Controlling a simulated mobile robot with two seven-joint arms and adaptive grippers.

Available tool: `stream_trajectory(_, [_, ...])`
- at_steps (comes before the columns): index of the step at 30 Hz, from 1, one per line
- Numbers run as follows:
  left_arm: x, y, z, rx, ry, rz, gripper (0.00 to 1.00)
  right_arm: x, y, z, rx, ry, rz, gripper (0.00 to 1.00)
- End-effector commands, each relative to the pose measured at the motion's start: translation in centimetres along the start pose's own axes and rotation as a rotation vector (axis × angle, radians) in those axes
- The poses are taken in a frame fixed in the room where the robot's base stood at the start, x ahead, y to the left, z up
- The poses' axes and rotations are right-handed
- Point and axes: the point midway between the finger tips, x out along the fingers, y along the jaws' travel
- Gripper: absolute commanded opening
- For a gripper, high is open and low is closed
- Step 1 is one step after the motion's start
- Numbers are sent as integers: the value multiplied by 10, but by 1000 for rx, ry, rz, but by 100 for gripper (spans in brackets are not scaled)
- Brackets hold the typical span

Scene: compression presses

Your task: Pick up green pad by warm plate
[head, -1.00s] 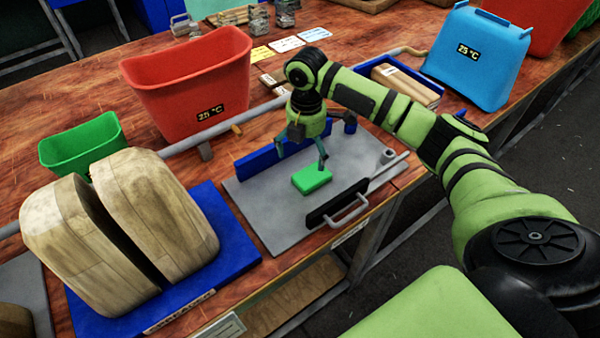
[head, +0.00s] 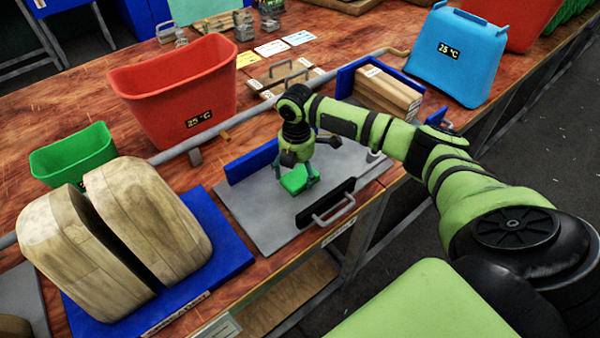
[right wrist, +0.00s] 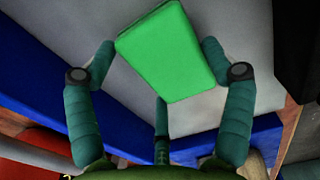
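The green pad (head: 294,179) lies at the grey plate (head: 258,222), between its blue upright strip (head: 250,161) and its black handled bar (head: 325,203). My right gripper (head: 297,177) is down around the pad from above. In the right wrist view, the pad (right wrist: 172,52) sits between two teal fingers, their tips at or very near its edges. A third finger (right wrist: 161,118) is below it in the picture. I cannot tell whether the fingers press on the pad, or whether it is clear of the plate. My left gripper is not in view.
Wooden blocks (head: 150,215) stand on a blue base (head: 228,240) left of the plate. A red bin (head: 175,85), a green bin (head: 75,153) and a blue bin (head: 458,52) stand around. A blue tray (head: 347,78) holds brown blocks behind my right arm.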

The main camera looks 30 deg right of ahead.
Motion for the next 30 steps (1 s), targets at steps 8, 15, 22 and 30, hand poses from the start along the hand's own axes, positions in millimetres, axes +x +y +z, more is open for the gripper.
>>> stream_trajectory(8, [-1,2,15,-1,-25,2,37,1,0,0,0,-1,-1,64])
stream_trajectory(15, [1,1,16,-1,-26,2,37,-6,0,0,1,-1,1,64])
stream_trajectory(22, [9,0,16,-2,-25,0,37,-39,1,0,0,0,5,64])
stream_trajectory(30, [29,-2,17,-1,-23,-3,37,-75,25,58,8,1,4,64])
